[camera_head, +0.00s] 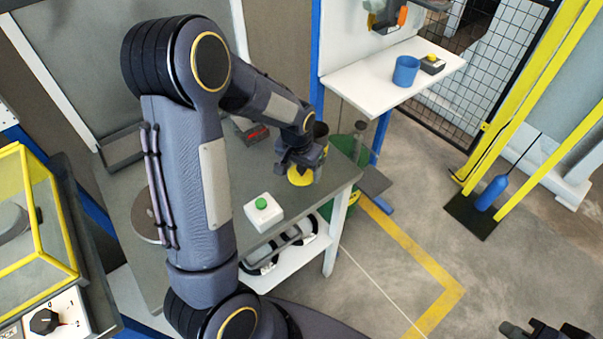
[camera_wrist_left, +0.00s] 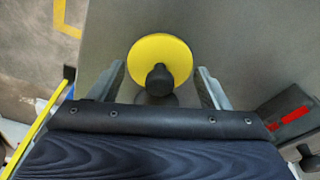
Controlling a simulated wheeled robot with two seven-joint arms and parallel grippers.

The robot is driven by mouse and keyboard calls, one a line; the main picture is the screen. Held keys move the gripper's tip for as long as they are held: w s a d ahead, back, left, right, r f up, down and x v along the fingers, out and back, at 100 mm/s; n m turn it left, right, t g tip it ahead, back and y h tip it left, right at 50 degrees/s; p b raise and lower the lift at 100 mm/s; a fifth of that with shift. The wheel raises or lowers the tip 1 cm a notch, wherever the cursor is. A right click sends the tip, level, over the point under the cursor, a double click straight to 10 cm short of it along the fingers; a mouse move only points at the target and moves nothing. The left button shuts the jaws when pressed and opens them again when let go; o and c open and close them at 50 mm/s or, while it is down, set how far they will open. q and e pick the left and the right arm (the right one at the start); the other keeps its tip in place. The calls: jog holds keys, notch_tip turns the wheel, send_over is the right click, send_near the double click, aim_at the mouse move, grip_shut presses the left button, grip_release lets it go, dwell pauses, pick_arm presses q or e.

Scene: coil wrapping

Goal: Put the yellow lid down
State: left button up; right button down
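The yellow lid (camera_head: 300,178), a round disc, is at the work table's right part, under my left gripper (camera_head: 297,160). In the left wrist view the lid (camera_wrist_left: 150,50) lies beyond the fingertips, with its black knob (camera_wrist_left: 159,80) between the two fingers. The fingers of my left gripper (camera_wrist_left: 160,75) are spread apart, with gaps on both sides of the knob. The lid seems to lie on the table, but its underside is hidden. My right gripper (camera_head: 540,331) is partly in view at the bottom right edge; its fingers are unclear.
A white box with a green button (camera_head: 263,212) stands on the grey table (camera_head: 240,165) near its front edge. A dark device with a red mark (camera_head: 252,132) lies behind. A dark container (camera_head: 321,131) is beside my left wrist. A blue cup (camera_head: 406,70) stands on a white shelf.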

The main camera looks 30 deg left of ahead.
pick_arm(q)
jog(key=c, duration=0.7)
jog(key=shift+o, duration=0.2)
jog(key=shift+r, duration=0.15)
